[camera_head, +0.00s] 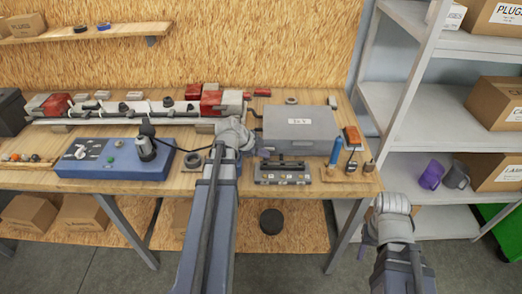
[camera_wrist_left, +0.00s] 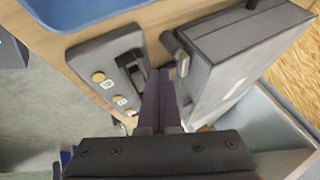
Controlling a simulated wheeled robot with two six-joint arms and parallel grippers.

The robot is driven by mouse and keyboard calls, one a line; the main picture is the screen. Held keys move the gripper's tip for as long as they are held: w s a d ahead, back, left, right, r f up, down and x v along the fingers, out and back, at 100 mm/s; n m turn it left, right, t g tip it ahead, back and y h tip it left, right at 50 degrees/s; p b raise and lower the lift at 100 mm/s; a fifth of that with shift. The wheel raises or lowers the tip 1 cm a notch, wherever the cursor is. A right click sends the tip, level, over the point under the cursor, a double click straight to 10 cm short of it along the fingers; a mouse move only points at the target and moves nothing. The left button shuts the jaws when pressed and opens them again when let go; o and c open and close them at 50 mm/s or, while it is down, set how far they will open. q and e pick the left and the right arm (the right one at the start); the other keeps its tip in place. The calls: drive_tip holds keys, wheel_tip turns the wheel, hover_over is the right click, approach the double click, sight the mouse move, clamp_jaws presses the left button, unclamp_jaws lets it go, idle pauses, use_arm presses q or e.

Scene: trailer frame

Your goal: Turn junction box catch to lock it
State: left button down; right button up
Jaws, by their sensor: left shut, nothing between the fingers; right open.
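The junction box appears to be the grey lidded box (camera_head: 298,128) at the back right of the bench; its label is too small to read surely. In the left wrist view, the grey box (camera_wrist_left: 225,55) fills the upper right. A grey lever-like catch (camera_wrist_left: 179,44) sits on its near side. My left gripper (camera_wrist_left: 170,72) is shut and empty, its fingertips close to the catch; contact cannot be told. In the head view my left gripper (camera_head: 258,148) is at the box's front left corner, largely hidden by its wrist. My right gripper (camera_head: 368,238) is open, low beyond the bench's right end.
A dark panel with round knobs (camera_head: 285,172) lies just in front of the box, also in the left wrist view (camera_wrist_left: 104,62). A blue control unit (camera_head: 108,165) is left of my left arm. A blue cylinder (camera_head: 336,150) stands right. Shelves (camera_head: 400,100) stand beyond the bench.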

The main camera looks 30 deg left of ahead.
use_arm(q)
drive_tip(key=shift+s+d, duration=0.75)
drive_tip(key=shift+d, duration=0.15)
drive_tip(key=d+p+v, duration=0.2)
drive_tip(key=p+v, duration=0.6)
drive_tip(key=v, duration=0.1)
drive_tip(key=shift+s+a+r, duration=0.4)
drive_tip(key=shift+r, duration=0.05)
drive_tip(key=s+d+f+n+g+y, duration=0.1)
drive_tip(key=s+d+n+g, duration=0.1)
drive_tip(key=d, duration=0.8)
drive_tip(key=s+d+f+n+g+y, duration=0.1)
drive_tip(key=s+d+f+n+g, duration=0.1)
drive_tip(key=d, duration=0.8)
drive_tip(key=s+d+f+n+g+y+b, duration=0.1)
drive_tip(key=d+n, duration=0.4)
drive_tip(key=d, duration=0.5)
drive_tip(key=s+f+g+y, duration=0.1)
drive_tip(key=s+g, duration=0.1)
drive_tip(key=shift+s+f, duration=0.25)
drive_tip(key=shift+s, duration=0.15)
